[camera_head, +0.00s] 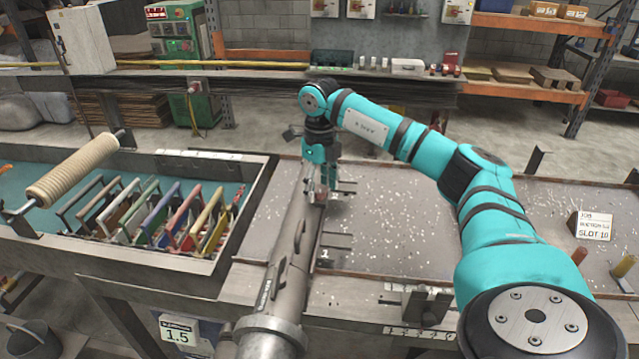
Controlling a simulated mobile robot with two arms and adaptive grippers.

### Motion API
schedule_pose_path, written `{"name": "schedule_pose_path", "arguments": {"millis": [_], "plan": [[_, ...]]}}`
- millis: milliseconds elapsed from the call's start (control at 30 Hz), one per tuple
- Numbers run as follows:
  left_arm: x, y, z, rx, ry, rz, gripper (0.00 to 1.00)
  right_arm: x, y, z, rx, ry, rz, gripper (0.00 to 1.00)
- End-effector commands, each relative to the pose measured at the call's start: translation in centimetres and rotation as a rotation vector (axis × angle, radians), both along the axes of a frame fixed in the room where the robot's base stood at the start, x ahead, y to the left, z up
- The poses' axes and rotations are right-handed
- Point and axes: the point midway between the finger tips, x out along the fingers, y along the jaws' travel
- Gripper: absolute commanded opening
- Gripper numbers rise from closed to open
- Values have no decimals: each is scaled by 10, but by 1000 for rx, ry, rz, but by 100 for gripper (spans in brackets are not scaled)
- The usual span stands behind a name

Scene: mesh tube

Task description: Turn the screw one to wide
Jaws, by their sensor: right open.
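A long grey metal tube (285,275) lies lengthwise on the bench, with dark slots along its upper side and a wide flange at the near end. My right gripper (318,192) hangs downward from the teal arm, over the far part of the tube. It is open; its fingers are small in the picture and I cannot tell whether they touch anything. Small metal brackets stick out to the right of the tube. I cannot make out which part is screw one; it may be hidden by my gripper. My left gripper is not in view.
A tray (240,165) with several coloured frames stands at the left, below a ribbed beige roll (75,180). A "SLOT 10" card (594,226) stands at the right. A dark metal fixture (428,306) sits at the front edge. The speckled bench top (400,225) has free room.

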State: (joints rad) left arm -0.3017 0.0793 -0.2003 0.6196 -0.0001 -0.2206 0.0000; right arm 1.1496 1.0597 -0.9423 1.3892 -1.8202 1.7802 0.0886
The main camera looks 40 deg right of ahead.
Motion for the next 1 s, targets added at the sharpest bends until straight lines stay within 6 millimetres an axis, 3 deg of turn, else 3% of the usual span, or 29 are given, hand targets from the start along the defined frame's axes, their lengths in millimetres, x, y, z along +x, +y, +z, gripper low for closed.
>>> {"name": "schedule_pose_path", "arguments": {"millis": [200, 600, 1000], "plan": [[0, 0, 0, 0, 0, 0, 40, 0, 0, 0, 0, 0, 0, 55], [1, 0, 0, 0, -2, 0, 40, 0, 0, 0, 0, 0, 0, 3], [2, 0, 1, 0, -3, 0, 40, 0, 0, 1, 0, -1, 73, 2]]}}
